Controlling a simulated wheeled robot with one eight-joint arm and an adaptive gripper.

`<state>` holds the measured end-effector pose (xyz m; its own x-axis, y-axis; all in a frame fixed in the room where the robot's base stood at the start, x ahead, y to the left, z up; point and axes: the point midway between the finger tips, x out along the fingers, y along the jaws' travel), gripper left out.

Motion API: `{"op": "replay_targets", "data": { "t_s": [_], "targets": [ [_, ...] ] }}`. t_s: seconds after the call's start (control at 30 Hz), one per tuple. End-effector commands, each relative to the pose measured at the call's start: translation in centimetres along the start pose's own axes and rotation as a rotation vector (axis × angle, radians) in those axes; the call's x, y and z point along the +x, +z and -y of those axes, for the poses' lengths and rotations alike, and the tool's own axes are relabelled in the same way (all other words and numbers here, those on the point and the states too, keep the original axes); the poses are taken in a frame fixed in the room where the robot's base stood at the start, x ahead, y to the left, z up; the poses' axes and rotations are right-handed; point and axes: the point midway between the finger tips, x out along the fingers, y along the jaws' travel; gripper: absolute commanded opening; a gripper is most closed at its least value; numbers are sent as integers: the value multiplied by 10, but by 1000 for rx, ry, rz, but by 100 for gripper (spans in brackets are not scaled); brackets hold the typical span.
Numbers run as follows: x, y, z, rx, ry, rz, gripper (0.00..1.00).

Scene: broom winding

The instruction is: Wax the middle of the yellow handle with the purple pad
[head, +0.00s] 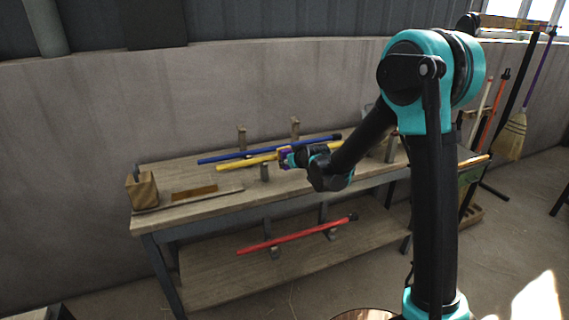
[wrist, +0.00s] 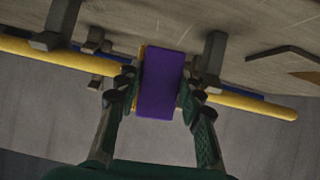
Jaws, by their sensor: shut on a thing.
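The yellow handle (head: 235,162) lies lengthwise over the workbench, in front of the blue handle (head: 220,156). It also crosses the wrist view (wrist: 255,105) from left to right. My gripper (head: 288,158) is at the middle stretch of the yellow handle. In the wrist view my gripper (wrist: 160,92) is shut on the purple pad (wrist: 160,82), with a finger on each side. The pad covers part of the yellow handle in that view. I cannot tell whether the pad touches it. A red handle (head: 290,237) lies on supports on the lower shelf.
Upright supports (head: 241,138) stand along the bench. A wooden block (head: 142,190) and a brown flat piece (head: 195,192) are at the bench's left end. A broom (head: 515,133) and several poles stand at the right wall.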

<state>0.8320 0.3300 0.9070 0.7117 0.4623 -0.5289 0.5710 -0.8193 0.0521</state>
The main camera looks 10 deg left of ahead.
Motion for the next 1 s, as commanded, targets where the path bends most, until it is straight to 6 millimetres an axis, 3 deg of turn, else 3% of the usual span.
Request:
{"op": "replay_targets", "data": {
  "t_s": [0.77, 1.0],
  "targets": [
    [1, 3, -49, 0, 2, 1, 0],
    [0, 3, -56, -1, 1, 0, 0]
  ]
}}
